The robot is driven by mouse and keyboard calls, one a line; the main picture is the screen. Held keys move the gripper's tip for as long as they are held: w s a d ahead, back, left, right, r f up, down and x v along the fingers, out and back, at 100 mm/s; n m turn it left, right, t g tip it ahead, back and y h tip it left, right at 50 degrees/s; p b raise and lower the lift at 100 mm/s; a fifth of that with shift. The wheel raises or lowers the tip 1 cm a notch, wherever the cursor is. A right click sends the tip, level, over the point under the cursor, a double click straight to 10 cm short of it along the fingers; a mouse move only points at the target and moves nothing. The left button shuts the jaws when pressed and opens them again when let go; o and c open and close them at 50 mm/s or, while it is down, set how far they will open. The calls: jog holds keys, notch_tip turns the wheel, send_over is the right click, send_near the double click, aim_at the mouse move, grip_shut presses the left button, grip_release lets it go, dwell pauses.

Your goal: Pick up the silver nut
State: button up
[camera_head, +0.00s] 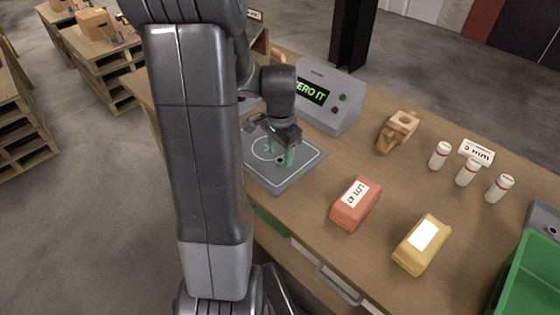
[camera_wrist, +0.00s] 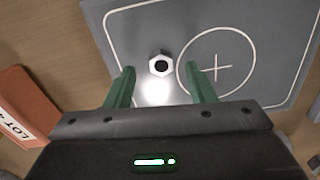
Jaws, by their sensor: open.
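The silver nut (camera_wrist: 161,66) is a small hexagonal ring with a dark hole. In the wrist view it lies on the grey pad, left of the white circle with a cross. My gripper (camera_wrist: 160,85) is open, with its two green fingers spread. The nut shows between and slightly beyond the fingertips, with nothing held. In the head view my gripper (camera_head: 284,160) is over the grey pad (camera_head: 283,182), and I cannot make out the nut clearly there.
A device reading "ZERO IT" (camera_head: 331,102) stands behind the pad. A red packet (camera_head: 352,212), a yellow packet (camera_head: 416,257), a wooden holder (camera_head: 398,130) and white cylinders (camera_head: 467,173) stand to the right. A green bin (camera_head: 530,275) is at the far right.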

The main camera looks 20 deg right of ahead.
jog(key=shift+w+f, duration=0.1)
jog(key=shift+f, duration=0.85)
jog(key=shift+c, duration=0.4)
jog(key=c, duration=1)
jog(key=shift+r, duration=0.15)
